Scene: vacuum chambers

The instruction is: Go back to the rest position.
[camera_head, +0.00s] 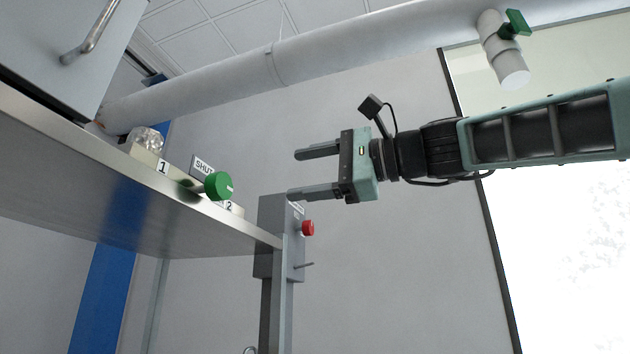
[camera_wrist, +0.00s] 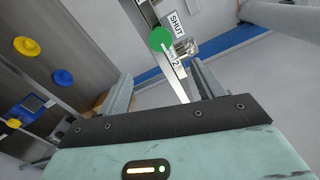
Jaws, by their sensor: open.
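My gripper (camera_head: 318,172) is open and empty in the head view, its two fingers apart and pointing left. It hangs in free air to the right of the metal shelf and touches nothing that I can see. In the wrist view my gripper (camera_wrist: 158,95) also shows open, with a green knob (camera_wrist: 160,39) and a label reading SHUT (camera_wrist: 176,24) beyond the fingers. In the head view the green knob (camera_head: 218,186) sits at the shelf edge near the label 2.
A grey post with a red button (camera_head: 307,228) stands below my gripper. The metal shelf (camera_head: 130,180) is at left, with a clear knob (camera_head: 146,141) by label 1. A white pipe (camera_head: 330,52) with a green-handled valve (camera_head: 515,24) runs overhead. Yellow knobs (camera_wrist: 26,46) show in the wrist view.

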